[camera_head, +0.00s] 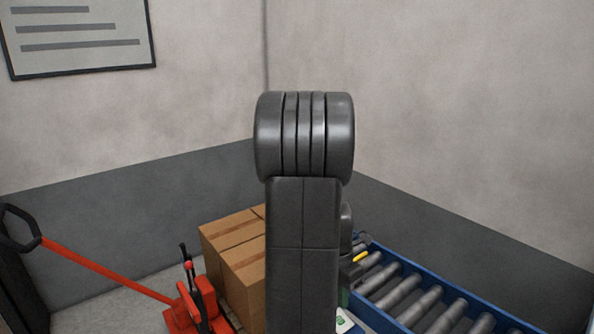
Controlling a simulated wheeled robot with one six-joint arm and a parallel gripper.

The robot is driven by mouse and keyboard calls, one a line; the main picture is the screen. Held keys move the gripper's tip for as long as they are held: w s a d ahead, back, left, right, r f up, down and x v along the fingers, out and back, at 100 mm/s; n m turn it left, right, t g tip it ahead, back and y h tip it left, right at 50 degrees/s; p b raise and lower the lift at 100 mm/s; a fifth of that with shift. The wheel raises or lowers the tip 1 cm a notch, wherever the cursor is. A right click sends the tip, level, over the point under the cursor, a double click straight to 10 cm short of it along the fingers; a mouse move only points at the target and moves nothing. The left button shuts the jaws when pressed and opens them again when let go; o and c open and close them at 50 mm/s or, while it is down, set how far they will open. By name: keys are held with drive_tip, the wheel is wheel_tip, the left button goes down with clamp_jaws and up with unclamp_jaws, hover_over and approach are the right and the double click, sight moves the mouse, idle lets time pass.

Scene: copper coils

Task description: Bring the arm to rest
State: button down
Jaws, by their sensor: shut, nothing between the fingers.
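My arm (304,220) stands upright in the middle of the head view, with a rounded, ribbed joint at its top. Small dark parts show just right of the upright link, beside a yellow piece; I cannot tell whether they belong to my wrist. The fingers of my gripper cannot be made out, and the arm hides what is behind it. No copper coils can be seen.
A blue-framed roller conveyor (430,292) runs along the right wall. Cardboard boxes (236,262) stand left of the arm, by a red pallet jack (193,309) with a long handle. A framed board (80,38) hangs at upper left. The space above the boxes and conveyor is clear.

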wheel_tip(320, 180, up, 8)
drive_tip(key=w+a, duration=0.1)
drive_tip(key=shift+w+r+p, duration=0.2)
drive_tip(key=shift+r+p, duration=0.05)
drive_tip(key=shift+p, duration=0.1)
